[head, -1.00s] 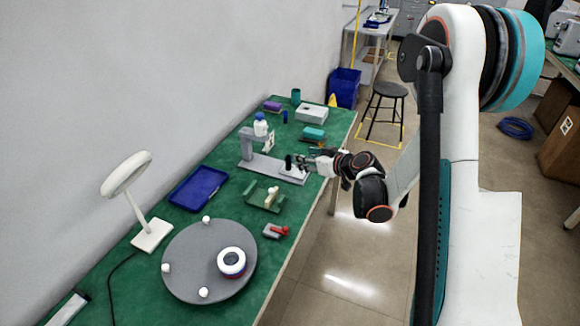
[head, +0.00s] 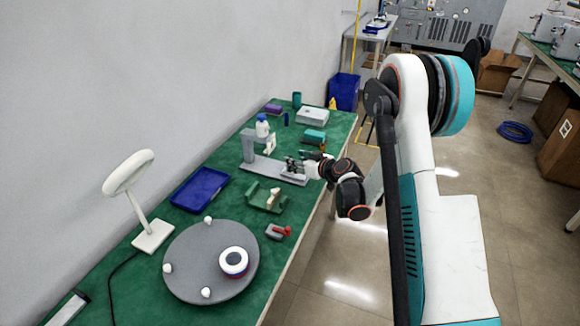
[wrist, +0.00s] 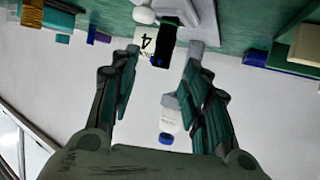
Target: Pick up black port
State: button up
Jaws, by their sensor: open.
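The black port (wrist: 163,47) shows in the wrist view as a small dark upright block, between the fingertips in the picture. My gripper (wrist: 158,72) is open, with one finger on each side of the port in the picture; I cannot tell whether either touches it. In the head view my gripper (head: 298,166) is over the grey stand's base (head: 262,167), at its right end. There the port merges with the dark fingers and is hard to make out.
A white bottle with a blue cap (wrist: 168,120) shows in the wrist view, near a card marked 4 (wrist: 146,42). On the green table are a green cradle (head: 266,197), a teal box (head: 314,136), a blue tray (head: 199,188) and a grey turntable (head: 190,260).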

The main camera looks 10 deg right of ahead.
jog(key=b+x, duration=0.2)
jog(key=x, duration=0.3)
grip_shut()
